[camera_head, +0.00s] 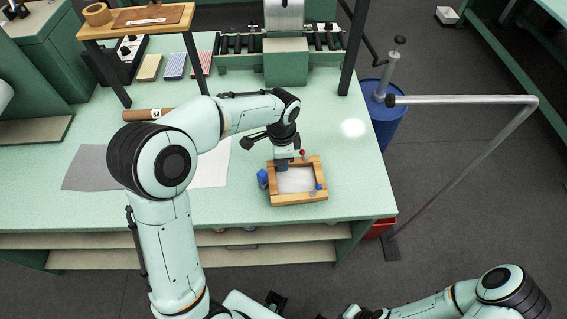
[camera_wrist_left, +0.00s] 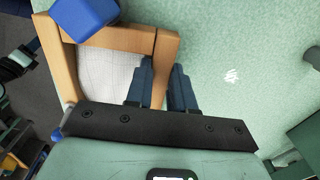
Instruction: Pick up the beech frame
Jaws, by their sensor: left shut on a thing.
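The beech frame (camera_head: 297,199) is a small wooden rectangle around pale cloth, near the front right of the green table. In the left wrist view its rail (camera_wrist_left: 162,60) passes between my fingers. My left gripper (camera_head: 283,163) comes down over the frame's far left part and is shut on that rail. The fingers also show in the left wrist view (camera_wrist_left: 158,82). I cannot tell whether the frame touches the table. My right arm shows at the bottom right, but its gripper is out of view.
A blue block (camera_head: 262,178) is at the frame's left side and shows large in the left wrist view (camera_wrist_left: 85,14). The table's front edge (camera_head: 330,219) is close. A metal rail (camera_head: 465,99) and blue drum (camera_head: 389,128) stand right. A grey sheet (camera_head: 92,168) lies left.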

